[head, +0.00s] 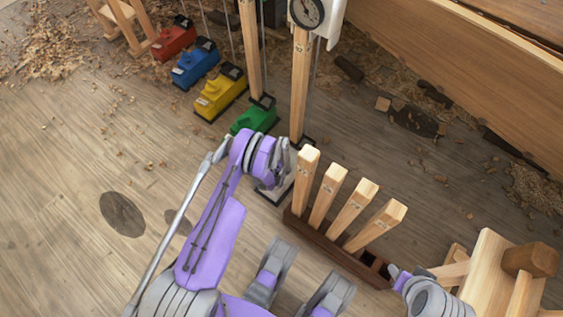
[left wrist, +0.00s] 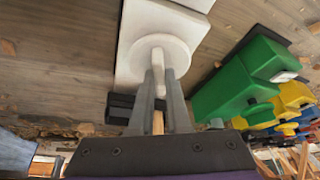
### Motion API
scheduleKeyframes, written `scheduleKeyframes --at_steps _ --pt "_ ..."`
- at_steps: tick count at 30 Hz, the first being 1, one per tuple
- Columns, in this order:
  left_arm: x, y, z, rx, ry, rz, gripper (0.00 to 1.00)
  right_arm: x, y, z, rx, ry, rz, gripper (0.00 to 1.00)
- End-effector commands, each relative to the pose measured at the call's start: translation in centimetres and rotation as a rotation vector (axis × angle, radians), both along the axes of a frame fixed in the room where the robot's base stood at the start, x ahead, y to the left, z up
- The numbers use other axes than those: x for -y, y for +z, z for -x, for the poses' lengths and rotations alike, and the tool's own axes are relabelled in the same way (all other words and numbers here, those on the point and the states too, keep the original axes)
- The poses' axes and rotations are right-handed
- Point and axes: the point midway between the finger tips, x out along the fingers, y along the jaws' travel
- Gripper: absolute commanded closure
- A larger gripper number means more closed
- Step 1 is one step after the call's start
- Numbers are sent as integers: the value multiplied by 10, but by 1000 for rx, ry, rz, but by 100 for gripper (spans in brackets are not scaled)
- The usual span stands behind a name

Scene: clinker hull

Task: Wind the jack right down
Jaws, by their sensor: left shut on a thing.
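The white jack (head: 272,193) stands on the wooden floor at the near end of a row of coloured jacks, mostly hidden behind my left wrist in the head view. In the left wrist view its round white knob (left wrist: 178,42) with a raised bar faces the camera. My left gripper (left wrist: 161,76) is shut on that bar, one finger on each side. In the head view the left gripper (head: 284,168) is at the jack's near side, its fingers hard to make out. A wooden post (head: 299,85) rises above the jack. Its foot is partly hidden.
Green (head: 254,119), yellow (head: 220,93), blue (head: 195,64) and red (head: 174,40) jacks stand beyond. A dial gauge (head: 307,12) hangs at the top. A dark rack (head: 330,255) with several wooden pegs stands close right of my left wrist.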

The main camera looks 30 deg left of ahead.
Motion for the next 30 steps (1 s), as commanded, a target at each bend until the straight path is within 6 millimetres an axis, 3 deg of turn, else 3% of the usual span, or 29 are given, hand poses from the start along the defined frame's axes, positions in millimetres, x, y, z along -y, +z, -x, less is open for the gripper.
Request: scheduleKeyframes --at_steps 21,22,26,30 --pt "0 0 0 -3 73 1 100 0 0 0 0 0 0 50" --pt "0 0 0 -3 73 1 80 0 0 0 0 0 0 50" --pt "0 0 0 -2 73 1 56 0 0 0 0 0 0 50" --pt "0 0 0 -2 72 1 55 0 0 0 0 0 0 50"
